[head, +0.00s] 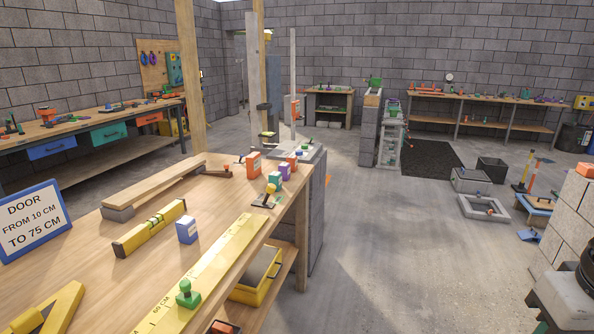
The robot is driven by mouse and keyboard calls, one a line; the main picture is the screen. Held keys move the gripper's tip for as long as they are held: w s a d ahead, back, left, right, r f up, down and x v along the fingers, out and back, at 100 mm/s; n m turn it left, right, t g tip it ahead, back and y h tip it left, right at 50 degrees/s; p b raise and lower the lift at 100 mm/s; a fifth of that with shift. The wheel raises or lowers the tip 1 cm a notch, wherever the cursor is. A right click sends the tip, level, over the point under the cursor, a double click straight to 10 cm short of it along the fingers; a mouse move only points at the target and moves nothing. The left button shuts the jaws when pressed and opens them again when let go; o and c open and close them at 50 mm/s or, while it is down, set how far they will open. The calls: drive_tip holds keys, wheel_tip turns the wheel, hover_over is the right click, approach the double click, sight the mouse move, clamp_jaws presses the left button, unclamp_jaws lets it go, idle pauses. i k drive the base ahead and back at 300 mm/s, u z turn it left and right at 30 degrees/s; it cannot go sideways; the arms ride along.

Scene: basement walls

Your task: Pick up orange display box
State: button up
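Another orange and white item (585,169) sits on pale blocks at the right edge. I cannot tell which of these is the orange display box.
The bench also holds a blue box (187,230), a yellow level (150,229), a long yellow ruler (208,272), a plank (155,186) and a door sign (35,220). A wooden post (191,80) rises behind. Open concrete floor (400,240) lies right of the bench.

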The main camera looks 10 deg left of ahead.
sight(254, 161)
drive_tip(key=i, duration=2.7)
drive_tip(key=u, duration=1.1)
